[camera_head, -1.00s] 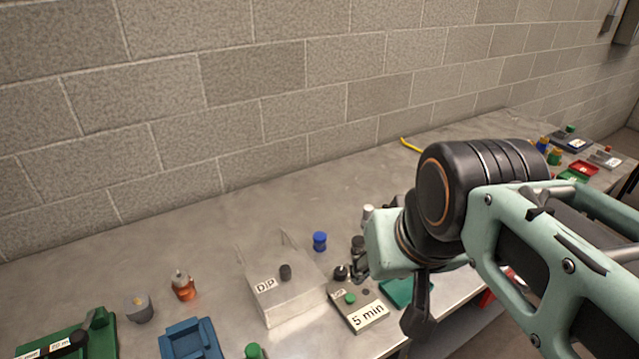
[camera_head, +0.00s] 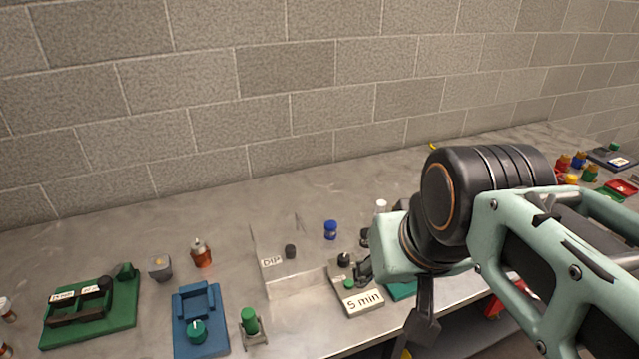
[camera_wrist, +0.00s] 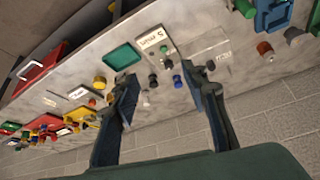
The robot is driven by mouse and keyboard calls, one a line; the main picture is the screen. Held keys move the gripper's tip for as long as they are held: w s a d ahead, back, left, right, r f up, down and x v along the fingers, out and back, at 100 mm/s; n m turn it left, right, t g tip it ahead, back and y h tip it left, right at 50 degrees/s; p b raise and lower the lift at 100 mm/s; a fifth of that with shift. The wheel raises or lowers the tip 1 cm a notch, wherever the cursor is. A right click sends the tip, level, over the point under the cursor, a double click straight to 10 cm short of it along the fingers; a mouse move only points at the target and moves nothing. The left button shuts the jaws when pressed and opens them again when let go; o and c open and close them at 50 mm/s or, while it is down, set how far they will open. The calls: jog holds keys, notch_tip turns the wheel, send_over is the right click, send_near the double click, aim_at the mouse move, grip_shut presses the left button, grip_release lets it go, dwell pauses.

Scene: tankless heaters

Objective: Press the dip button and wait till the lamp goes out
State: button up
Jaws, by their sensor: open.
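The clear box labelled DIP (camera_head: 278,286) stands on the bench, with a black button (camera_head: 290,251) on it. In the wrist view, the DIP box (camera_wrist: 212,45) and its black button (camera_wrist: 210,65) show right of centre, by the right finger. The box labelled 5 min (camera_head: 362,302) sits right of it, with a green button (camera_head: 348,284) and a black knob (camera_head: 343,258). My gripper (camera_wrist: 160,82) is open and empty above the bench, with the 5 min box between its fingers in the wrist view. I cannot make out a lit lamp.
A blue-capped jar (camera_head: 330,230) stands behind the boxes. A blue device (camera_head: 200,315), a green device (camera_head: 95,310), an orange bottle (camera_head: 201,253) and a green-topped part (camera_head: 250,322) stand to the left. Red trays and jars lie far right. The block wall (camera_head: 250,90) closes off the back.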

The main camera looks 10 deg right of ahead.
jog(key=shift+c, duration=0.7)
grip_shut()
dwell(0.9)
